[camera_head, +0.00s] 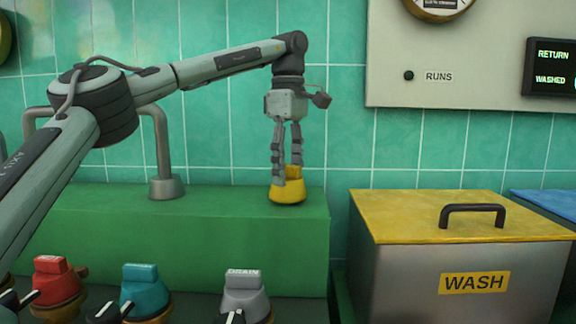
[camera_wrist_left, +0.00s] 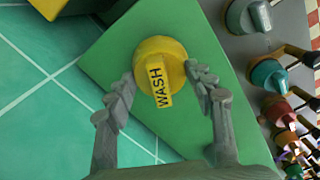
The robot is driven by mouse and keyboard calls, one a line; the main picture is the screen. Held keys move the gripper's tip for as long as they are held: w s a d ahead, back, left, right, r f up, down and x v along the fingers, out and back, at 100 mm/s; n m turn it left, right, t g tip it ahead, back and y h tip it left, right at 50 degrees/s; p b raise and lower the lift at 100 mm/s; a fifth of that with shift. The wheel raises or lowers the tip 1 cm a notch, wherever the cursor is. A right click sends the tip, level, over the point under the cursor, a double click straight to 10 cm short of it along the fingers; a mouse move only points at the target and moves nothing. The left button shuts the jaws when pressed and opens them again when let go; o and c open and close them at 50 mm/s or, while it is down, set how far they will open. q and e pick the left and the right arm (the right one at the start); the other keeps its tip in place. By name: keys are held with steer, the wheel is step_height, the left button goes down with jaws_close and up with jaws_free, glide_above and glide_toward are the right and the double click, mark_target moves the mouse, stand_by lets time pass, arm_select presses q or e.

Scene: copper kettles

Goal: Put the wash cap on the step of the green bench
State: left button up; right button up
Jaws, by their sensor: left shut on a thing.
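The yellow wash cap (camera_head: 287,196) is in my left gripper (camera_head: 287,177), over the right end of the green bench's top step (camera_head: 235,205). In the left wrist view the cap (camera_wrist_left: 155,50) shows its WASH label facing the camera, and the fingers (camera_wrist_left: 160,76) close on its two sides. The cap is upright, at or very near the step's surface; I cannot tell whether its underside touches. The step also shows in the left wrist view (camera_wrist_left: 190,28). My right gripper is not in view.
A steel box with a yellow lid and WASH label (camera_head: 475,283) stands to the right of the bench. Red (camera_head: 51,275), teal (camera_head: 142,285) and grey DRAIN (camera_head: 243,290) caps sit in front. A grey pipe post (camera_head: 166,186) rises from the step further left.

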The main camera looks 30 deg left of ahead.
arm_select(q)
steer(key=shift+f, duration=0.45)
stand_by(0.3)
steer(key=o, duration=1.2)
steer(key=shift+c, duration=0.2)
step_height(320, 180, up, 12)
